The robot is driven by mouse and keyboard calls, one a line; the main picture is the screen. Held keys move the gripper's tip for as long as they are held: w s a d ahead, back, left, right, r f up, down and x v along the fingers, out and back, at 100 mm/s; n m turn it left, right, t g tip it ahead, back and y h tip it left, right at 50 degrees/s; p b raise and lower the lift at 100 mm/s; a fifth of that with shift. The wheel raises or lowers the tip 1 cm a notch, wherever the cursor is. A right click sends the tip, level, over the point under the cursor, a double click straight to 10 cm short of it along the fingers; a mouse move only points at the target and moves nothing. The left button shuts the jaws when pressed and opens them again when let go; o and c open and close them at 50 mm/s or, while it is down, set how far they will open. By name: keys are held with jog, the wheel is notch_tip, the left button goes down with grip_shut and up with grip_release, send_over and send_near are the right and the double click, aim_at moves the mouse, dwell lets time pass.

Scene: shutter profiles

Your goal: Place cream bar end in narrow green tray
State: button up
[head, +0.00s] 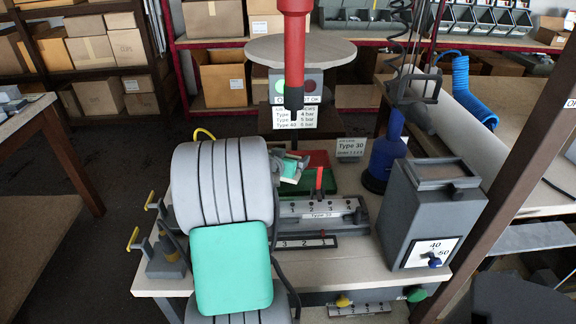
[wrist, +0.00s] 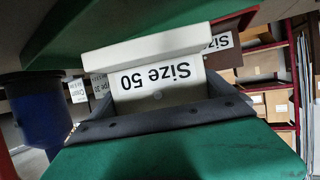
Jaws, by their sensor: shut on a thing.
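The cream bar end (wrist: 160,80), labelled "Size 50" and upside down in the wrist view, sits between the dark jaws of my gripper (wrist: 160,104). My gripper is shut on it. In the head view my gripper (head: 292,168) is small and partly hidden by my own arm, and the bar end is hard to make out there. The green tray (head: 336,184) lies on the workbench by my gripper, its left part hidden. A green surface (wrist: 130,25), which looks like the tray, fills the top of the wrist view close to the bar end. I see no clear contact.
A red tray (head: 318,158) lies just behind the green one. A grey numbered fixture (head: 345,212) with a red lever is in front. A blue bottle (head: 387,155) and a grey box with a dial (head: 432,210) stand to the right. A "Type 30" sign (head: 351,147) stands behind.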

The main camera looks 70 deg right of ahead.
jog(key=shift+f, duration=1.45)
jog(key=shift+f, duration=0.1)
jog(key=shift+f, duration=0.15)
jog(key=o, duration=1.3)
jog(key=shift+a+r, duration=0.15)
jog(key=shift+r, duration=0.2)
jog(key=v, duration=1.1)
jog(key=shift+s+a+r, duration=0.1)
jog(key=shift+a, duration=0.25)
jog(key=shift+r, duration=0.1)
